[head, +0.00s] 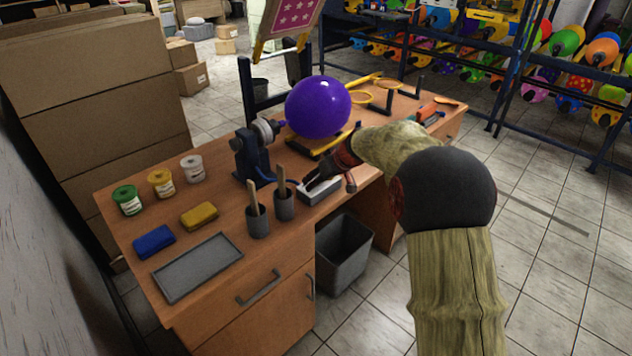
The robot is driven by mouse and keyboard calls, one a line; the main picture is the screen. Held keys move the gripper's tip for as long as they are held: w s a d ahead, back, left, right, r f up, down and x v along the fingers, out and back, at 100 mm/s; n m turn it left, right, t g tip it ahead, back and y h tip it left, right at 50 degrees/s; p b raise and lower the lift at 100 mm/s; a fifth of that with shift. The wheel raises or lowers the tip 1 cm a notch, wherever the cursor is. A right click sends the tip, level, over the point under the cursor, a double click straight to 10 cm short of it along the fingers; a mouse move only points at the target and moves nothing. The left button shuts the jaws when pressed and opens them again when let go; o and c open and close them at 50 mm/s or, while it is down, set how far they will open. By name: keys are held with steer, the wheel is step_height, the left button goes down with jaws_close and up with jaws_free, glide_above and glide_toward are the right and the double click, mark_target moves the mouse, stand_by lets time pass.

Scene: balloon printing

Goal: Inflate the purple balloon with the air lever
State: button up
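The purple balloon (318,106) is round and glossy, swollen with air. Its left side is at the grey nozzle (266,130) of a dark blue stand (253,160) on the wooden table. My gripper (330,183) is dark with reddish parts. It is right of the stand and below the balloon in the picture, over a small grey-white box (318,195) near the table's front edge. Its fingers look spread apart, with nothing seen held between them. I cannot make out the air lever clearly; whether the fingers touch the box is unclear.
Two grey cups (257,221) with wooden sticks stand left of the box. Several paint jars (127,201), a yellow sponge (199,216), a blue sponge (154,241) and a grey tray (199,268) fill the table's left end. A dark bin (343,255) stands below.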

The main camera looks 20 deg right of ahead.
steer(key=v, duration=1.2)
stand_by(0.3)
